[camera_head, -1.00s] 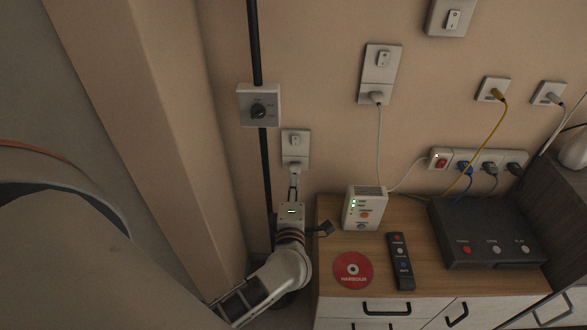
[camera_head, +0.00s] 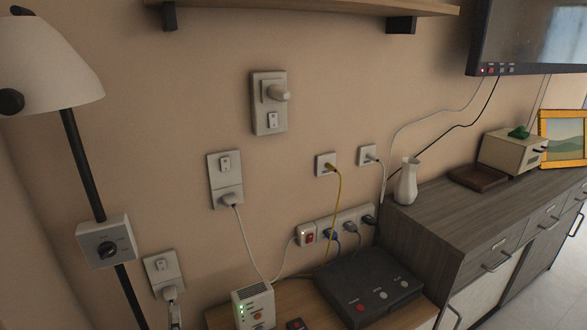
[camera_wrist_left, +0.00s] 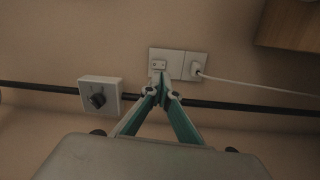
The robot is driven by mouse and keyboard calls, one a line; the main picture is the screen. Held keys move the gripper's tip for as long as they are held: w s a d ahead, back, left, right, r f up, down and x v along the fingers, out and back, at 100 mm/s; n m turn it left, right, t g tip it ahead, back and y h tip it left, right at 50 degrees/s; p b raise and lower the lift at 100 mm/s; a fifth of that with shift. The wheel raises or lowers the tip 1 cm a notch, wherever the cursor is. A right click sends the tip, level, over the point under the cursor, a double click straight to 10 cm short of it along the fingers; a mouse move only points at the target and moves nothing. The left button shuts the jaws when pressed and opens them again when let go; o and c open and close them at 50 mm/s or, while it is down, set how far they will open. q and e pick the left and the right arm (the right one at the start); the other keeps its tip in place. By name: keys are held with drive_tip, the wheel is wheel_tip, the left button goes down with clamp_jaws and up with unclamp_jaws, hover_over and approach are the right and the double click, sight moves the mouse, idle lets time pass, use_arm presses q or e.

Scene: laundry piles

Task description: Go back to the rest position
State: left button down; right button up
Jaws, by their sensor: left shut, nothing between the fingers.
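The rest of the left arm is out of the head view. My right gripper is not in view.
A lamp (camera_head: 45,60) on a black pole, with a dial box (camera_head: 106,242), stands at the left. A low cabinet (camera_head: 285,318) carries a black box (camera_head: 368,284) and a white device (camera_head: 254,305). A grey sideboard (camera_head: 445,195) is at the right; a shelf (camera_head: 290,12) is above.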

use_arm(q)
drive_tip(key=s+d+f+m+t+h+p, duration=0.15)
drive_tip(key=s+d+m+h, duration=0.45)
drive_tip(key=d+m+h, duration=0.85)
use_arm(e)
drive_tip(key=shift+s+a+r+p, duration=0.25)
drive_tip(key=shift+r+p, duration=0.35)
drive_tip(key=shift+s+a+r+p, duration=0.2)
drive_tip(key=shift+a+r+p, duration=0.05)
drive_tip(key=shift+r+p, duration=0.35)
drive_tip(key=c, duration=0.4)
use_arm(q)
drive_tip(key=s+a+f+m+g+y, duration=0.3)
drive_tip(key=s+f+m+g, duration=0.4)
drive_tip(key=s+f+m, duration=0.4)
wheel_tip(320, 180, down, 4)
drive_tip(key=shift+s+a+f+g+y, duration=0.2)
drive_tip(key=shift+s+a+g+y, duration=0.25)
drive_tip(key=shift+s, duration=0.7)
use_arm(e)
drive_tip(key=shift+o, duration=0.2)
